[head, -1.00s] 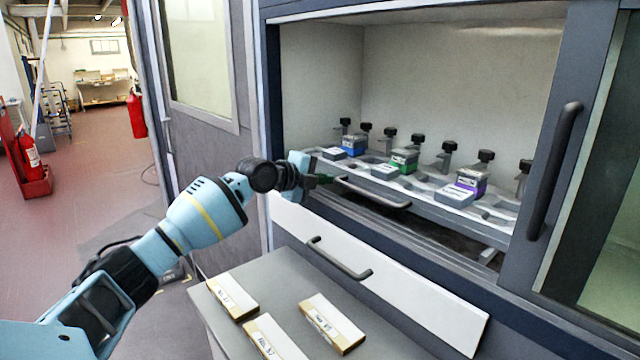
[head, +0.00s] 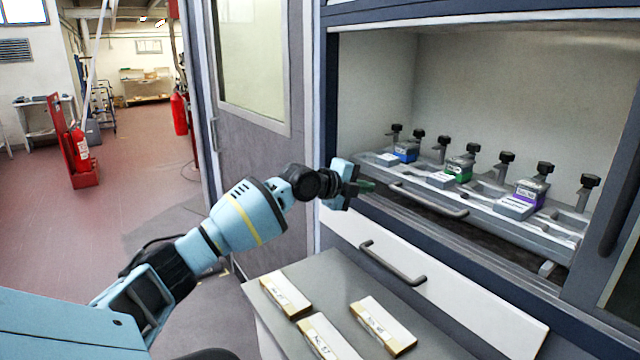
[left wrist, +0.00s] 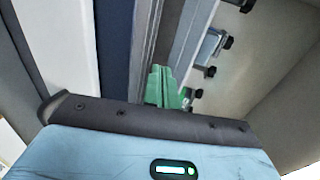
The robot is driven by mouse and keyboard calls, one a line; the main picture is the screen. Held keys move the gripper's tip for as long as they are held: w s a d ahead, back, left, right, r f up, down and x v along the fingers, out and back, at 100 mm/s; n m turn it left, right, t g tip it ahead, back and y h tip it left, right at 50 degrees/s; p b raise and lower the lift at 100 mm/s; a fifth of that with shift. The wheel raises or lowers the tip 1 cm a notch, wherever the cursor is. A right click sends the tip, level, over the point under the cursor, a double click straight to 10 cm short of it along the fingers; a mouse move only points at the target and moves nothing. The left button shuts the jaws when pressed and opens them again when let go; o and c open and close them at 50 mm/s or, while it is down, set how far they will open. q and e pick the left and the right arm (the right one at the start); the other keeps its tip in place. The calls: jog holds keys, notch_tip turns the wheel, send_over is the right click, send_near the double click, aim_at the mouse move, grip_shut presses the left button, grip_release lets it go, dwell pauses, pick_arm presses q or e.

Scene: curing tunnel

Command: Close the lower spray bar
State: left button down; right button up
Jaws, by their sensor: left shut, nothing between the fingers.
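A long grey bar-like rack (head: 470,205) with a curved handle (head: 430,201) on its front sits inside the open cabinet, just above its lower front edge. Several black-knobbed clamps stand along it. I take it for the lower spray bar; no label shows. My left gripper (head: 368,187) is at the rack's left end, beside the handle's left end. Its green fingers are shut and empty; contact with the rack cannot be told. The left wrist view shows the green fingers (left wrist: 162,87) together, with the rack's rail beyond. My right gripper is not in view.
Blue, green and purple labelled blocks sit on the rack. Below the opening is a white panel (head: 470,292) with a grey handle (head: 392,264). A grey table (head: 290,268) with several labelled cartons stands in front. Red floor lies open at the left.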

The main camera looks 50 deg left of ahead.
pick_arm(q)
jog(key=v, duration=0.9)
jog(key=shift+s+b, duration=0.35)
jog(key=shift+b, duration=0.05)
